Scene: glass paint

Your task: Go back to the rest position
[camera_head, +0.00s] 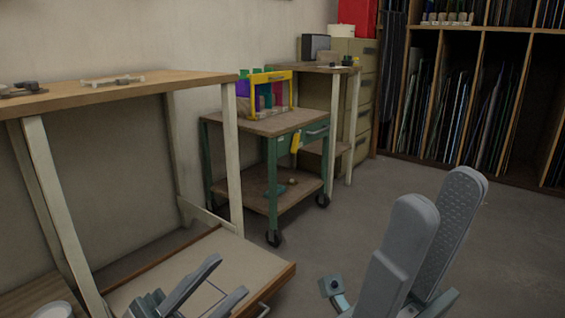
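My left gripper (227,277) is low in the head view, in front of the low wooden surface. Its two grey fingers are apart with nothing between them. My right gripper (438,195) is large and close at the lower right, its fingers pointing up over the bare floor. The fingers stand apart, the ridged pad of the far one shows, and nothing is held. The lower parts of both grippers run out of the frame.
A wooden workbench (130,88) stands at the left, above a low wooden surface (235,262). A green wheeled cart (272,150) carries a yellow-framed rack (266,92). A shelf with upright glass sheets (470,105) fills the back right. The floor (350,225) between is clear.

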